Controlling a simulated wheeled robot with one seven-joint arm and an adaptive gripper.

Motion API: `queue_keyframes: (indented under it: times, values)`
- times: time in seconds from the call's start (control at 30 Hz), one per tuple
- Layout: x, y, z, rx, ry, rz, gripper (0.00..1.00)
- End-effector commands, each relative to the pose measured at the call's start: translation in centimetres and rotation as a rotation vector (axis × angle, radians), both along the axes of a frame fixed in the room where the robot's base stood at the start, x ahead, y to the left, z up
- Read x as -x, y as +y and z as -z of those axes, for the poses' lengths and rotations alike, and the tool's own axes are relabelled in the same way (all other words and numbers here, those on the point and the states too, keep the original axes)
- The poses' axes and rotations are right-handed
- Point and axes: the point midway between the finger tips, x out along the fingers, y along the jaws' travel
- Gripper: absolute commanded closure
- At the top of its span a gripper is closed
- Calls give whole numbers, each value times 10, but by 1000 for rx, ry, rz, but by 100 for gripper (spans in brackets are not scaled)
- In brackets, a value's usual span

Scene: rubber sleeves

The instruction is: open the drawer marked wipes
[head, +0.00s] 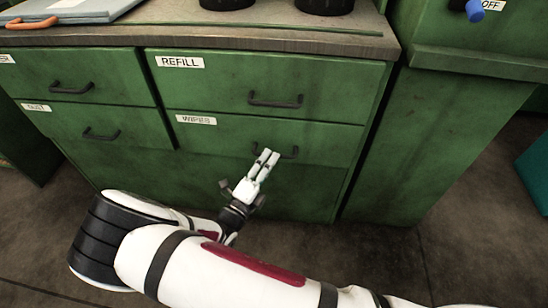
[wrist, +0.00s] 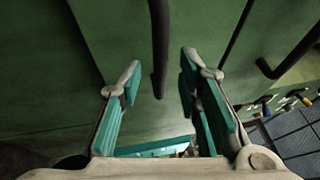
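The drawer marked WIPES (head: 225,130) is the lower right green drawer in the head view and looks shut, flush with the cabinet. Its dark bar handle (head: 291,152) is partly hidden by my gripper (head: 268,157), whose fingers point at it. In the wrist view the handle (wrist: 159,50) runs down from the top edge, lined up with the gap between the two fingertips (wrist: 161,66). My gripper is open and holds nothing. I cannot tell whether the fingertips reach past the bar.
The REFILL drawer (head: 220,85) is directly above, with its own handle (head: 275,100). Two more drawers are at the left. The worktop (head: 300,38) overhangs above. A separate green cabinet (head: 430,130) stands at the right. The floor in front looks clear.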

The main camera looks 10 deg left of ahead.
Motion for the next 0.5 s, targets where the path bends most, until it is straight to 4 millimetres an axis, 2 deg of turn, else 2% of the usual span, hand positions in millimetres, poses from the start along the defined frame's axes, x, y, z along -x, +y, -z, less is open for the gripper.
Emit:
queue_keyframes:
  times: [0.2, 0.5]
  values:
    - [-23, -11, -4, -1, 0, 1, 69]
    - [-29, -13, -6, -1, 0, 0, 69]
